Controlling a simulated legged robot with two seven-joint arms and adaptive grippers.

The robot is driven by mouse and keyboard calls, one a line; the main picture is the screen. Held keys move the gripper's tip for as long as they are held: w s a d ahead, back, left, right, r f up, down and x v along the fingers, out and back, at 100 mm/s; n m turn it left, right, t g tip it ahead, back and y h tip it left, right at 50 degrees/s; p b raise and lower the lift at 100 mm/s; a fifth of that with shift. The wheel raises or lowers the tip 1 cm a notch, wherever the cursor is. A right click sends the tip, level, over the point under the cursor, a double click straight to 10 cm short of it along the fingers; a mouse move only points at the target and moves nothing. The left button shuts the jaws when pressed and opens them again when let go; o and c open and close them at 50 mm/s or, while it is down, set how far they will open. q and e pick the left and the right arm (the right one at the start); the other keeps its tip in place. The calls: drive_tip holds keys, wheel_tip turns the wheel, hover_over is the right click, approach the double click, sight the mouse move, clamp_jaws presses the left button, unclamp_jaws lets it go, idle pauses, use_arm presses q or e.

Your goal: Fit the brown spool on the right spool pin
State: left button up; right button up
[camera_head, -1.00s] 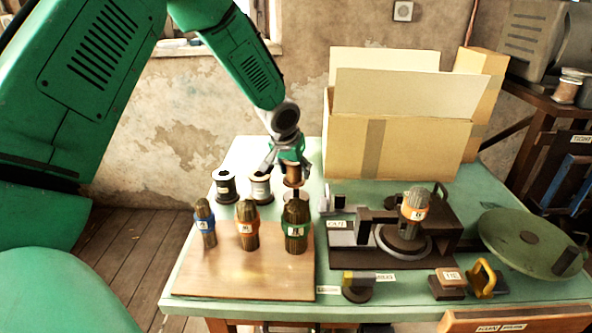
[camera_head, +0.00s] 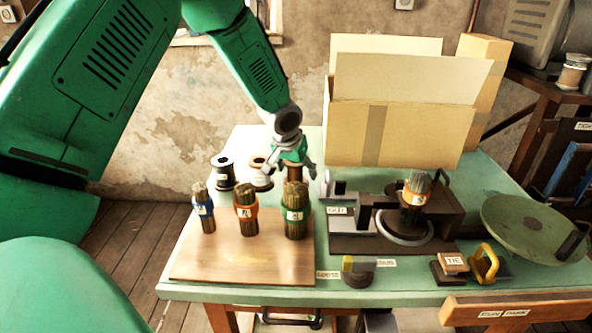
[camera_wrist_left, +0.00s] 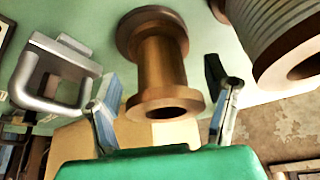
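The brown spool (camera_head: 295,171) is at the back of the table, partly hidden behind the green-banded bundle. In the left wrist view the brown spool (camera_wrist_left: 160,65) stands between the two fingers of my left gripper (camera_wrist_left: 165,105), with gaps on both sides and the hole in its near end visible. My left gripper (camera_head: 288,168) is open around it. The right spool pin is hidden, so I cannot tell how far the spool sits on it. My right gripper is not in view.
A black spool (camera_head: 223,172) and another spool (camera_head: 261,176) stand to the left. Banded bundles (camera_head: 246,212) stand on a wooden board (camera_head: 240,262) in front. A dark press-like fixture (camera_head: 440,222) and an open cardboard box (camera_head: 410,125) are to the right.

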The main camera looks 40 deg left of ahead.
use_arm(q)
drive_tip(key=shift+d+r, duration=0.1)
drive_tip(key=shift+d, duration=0.25)
drive_tip(key=shift+s+r, duration=0.2)
drive_tip(key=shift+r, duration=0.35)
drive_tip(key=v, duration=1)
drive_tip(key=shift+s+d+r, duration=0.2)
drive_tip(key=shift+d+r, duration=0.05)
drive_tip(key=shift+r, duration=0.1)
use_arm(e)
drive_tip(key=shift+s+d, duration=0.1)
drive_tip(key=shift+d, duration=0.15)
use_arm(q)
drive_tip(key=shift+a, duration=0.1)
wheel_tip(320, 180, up, 8)
drive_tip(key=p, duration=0.8)
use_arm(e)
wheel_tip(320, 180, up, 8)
use_arm(q)
drive_tip(key=shift+a+f, duration=0.1)
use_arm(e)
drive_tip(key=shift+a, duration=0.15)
